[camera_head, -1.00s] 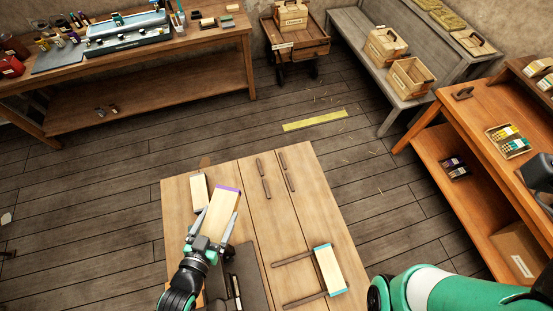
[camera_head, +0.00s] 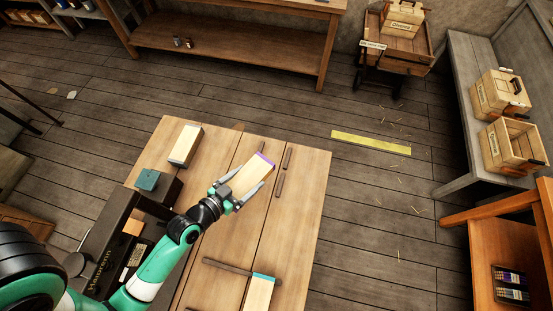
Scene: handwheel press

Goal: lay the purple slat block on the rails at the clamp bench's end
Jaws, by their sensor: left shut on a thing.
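The purple slat block (camera_head: 253,173), pale wood with a purple strip along its far end, is held between the fingers of my left gripper (camera_head: 239,185). It is over the far part of the clamp bench (camera_head: 310,205). Short dark rails show just right of the block, one piece farther off (camera_head: 287,158) and one nearer (camera_head: 279,187). Other rail pieces are hidden, apparently under the block or gripper. I cannot tell whether the block touches the rails. My right gripper is out of view.
A teal-ended block (camera_head: 259,292) lies at longer dark rails (camera_head: 228,266) near the bottom. A pale block (camera_head: 186,145) stands at the bench's far left, near a dark teal piece (camera_head: 147,179) and a dark machine. The bench's right side is clear.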

